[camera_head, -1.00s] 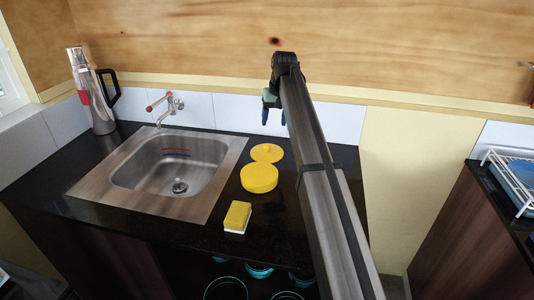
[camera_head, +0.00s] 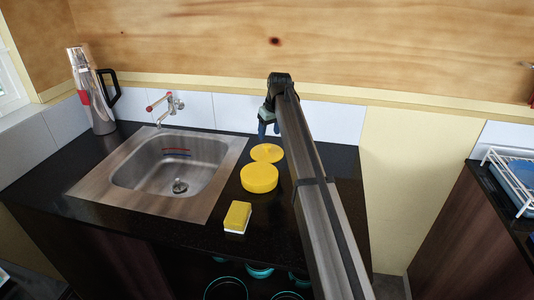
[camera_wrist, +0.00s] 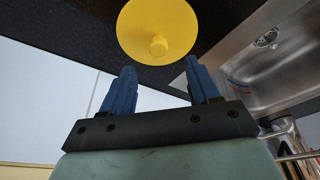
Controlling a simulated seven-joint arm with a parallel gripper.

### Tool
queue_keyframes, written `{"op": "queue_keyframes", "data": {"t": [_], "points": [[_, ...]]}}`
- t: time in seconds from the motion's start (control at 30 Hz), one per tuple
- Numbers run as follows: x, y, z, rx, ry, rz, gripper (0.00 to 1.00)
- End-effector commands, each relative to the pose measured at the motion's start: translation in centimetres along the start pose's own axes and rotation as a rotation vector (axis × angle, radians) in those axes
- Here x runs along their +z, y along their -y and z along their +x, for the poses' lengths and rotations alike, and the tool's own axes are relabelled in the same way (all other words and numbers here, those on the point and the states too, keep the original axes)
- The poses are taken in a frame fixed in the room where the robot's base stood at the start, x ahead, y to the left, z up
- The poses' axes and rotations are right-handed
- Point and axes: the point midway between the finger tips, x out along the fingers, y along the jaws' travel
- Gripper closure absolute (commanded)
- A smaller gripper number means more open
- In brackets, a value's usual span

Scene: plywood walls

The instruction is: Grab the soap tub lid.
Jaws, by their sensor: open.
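The soap tub lid (camera_head: 267,152) is a flat yellow disc with a small knob. It lies on the dark counter behind the yellow soap tub (camera_head: 259,178). In the wrist view the lid (camera_wrist: 150,28) shows at the top, its knob facing the camera, beyond the fingertips. My gripper (camera_head: 269,130) is just behind and above the lid in the head view, pointing down. In the wrist view its two blue fingers (camera_wrist: 162,78) are spread apart with nothing between them. The gripper is apart from the lid.
A steel sink (camera_head: 178,172) with a tap (camera_head: 168,104) is left of the tub. A yellow sponge (camera_head: 237,216) lies in front of the tub. A metal flask (camera_head: 96,95) stands at the back left. The white tiled wall (camera_head: 232,112) is close behind the gripper.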

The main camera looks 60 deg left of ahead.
Motion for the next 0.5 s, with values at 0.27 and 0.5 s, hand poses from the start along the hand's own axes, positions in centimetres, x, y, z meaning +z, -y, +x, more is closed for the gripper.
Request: {"op": "queue_keyframes", "data": {"t": [0.27, 0.5], "points": [[0.0, 0.0, 1.8, 0.000, 0.000, 0.001, 0.39], [0.1, -0.2, 4.5, 0.000, 0.001, 0.001, 0.39]]}}
